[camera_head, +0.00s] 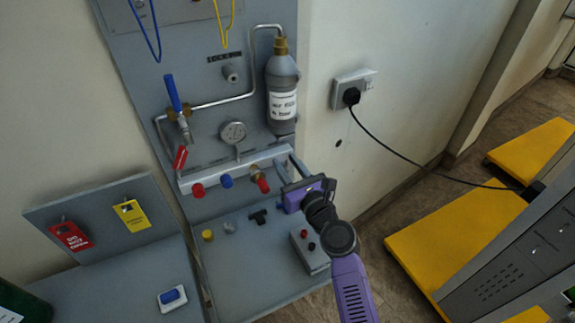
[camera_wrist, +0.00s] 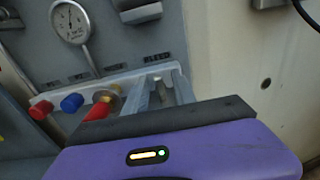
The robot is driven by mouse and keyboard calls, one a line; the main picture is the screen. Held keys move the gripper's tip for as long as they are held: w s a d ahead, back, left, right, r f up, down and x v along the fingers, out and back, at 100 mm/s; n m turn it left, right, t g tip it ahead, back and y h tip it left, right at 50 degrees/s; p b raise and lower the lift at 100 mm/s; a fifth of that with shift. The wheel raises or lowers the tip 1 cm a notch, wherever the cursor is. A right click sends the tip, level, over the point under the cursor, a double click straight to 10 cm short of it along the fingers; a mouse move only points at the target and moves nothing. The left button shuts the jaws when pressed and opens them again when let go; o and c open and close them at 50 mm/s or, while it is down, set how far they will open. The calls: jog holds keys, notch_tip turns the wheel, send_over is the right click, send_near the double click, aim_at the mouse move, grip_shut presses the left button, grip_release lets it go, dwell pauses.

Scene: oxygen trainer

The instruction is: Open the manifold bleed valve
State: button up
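The pale manifold bar (camera_head: 212,180) runs across the grey panel below a round gauge (camera_head: 234,132). Red, blue and red knobs stand along its front, and the right red one (camera_head: 262,185) sits on a brass fitting. My gripper (camera_head: 287,161) is at the bar's right end. In the wrist view its two grey fingers (camera_wrist: 158,84) stand apart beneath a label reading "BLEED" (camera_wrist: 158,57). A small grey stub (camera_wrist: 157,92), perhaps the bleed valve, shows between them. I cannot tell whether the fingers touch it. My purple gripper body hides what lies below.
A grey bottle (camera_head: 283,93) hangs above the bar's right end. A blue-handled lever (camera_head: 173,95) is at upper left. Small fittings and a grey box (camera_head: 309,250) lie on the shelf below. A plugged socket (camera_head: 352,92) is on the wall at right.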

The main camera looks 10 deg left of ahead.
grip_shut()
